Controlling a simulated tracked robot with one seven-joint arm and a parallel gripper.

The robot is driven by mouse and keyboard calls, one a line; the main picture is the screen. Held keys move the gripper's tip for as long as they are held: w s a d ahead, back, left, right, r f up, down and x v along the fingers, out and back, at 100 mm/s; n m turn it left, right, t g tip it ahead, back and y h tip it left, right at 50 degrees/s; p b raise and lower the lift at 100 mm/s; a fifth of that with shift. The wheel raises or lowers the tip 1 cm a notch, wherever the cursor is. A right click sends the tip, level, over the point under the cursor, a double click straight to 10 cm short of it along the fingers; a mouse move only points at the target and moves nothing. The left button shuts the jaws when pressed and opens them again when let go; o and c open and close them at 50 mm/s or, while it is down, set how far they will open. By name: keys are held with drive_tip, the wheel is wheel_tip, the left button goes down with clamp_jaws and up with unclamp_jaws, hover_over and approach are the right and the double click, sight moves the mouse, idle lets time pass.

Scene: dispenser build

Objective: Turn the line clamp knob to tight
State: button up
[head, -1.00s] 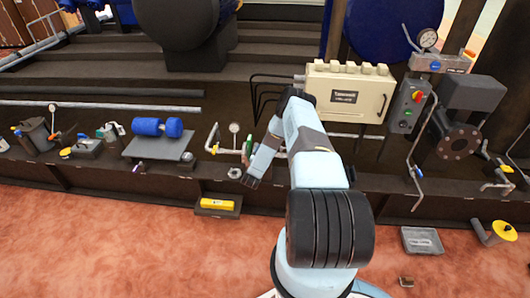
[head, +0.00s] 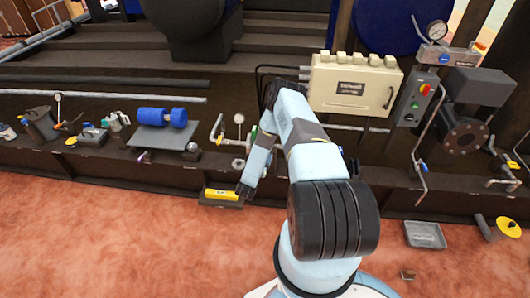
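My gripper (head: 243,191) points down at the end of my pale blue arm, at the front edge of the dark bench. It is at the right end of a yellow bar (head: 221,195); I cannot tell whether they touch. Its fingers are too small to tell open from shut. I cannot make out for sure which part is the line clamp knob. A pale pipe (head: 219,128) with a small round gauge (head: 239,118) and a yellow part (head: 219,141) stands behind and left of my gripper. My arm hides part of the bench there.
A cream control box (head: 352,85) and a grey button box (head: 411,105) stand behind my arm. A grey tray (head: 424,235) and a yellow-capped cylinder (head: 508,228) lie on the reddish floor at right.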

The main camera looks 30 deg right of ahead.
drive_tip(key=shift+v, duration=0.9)
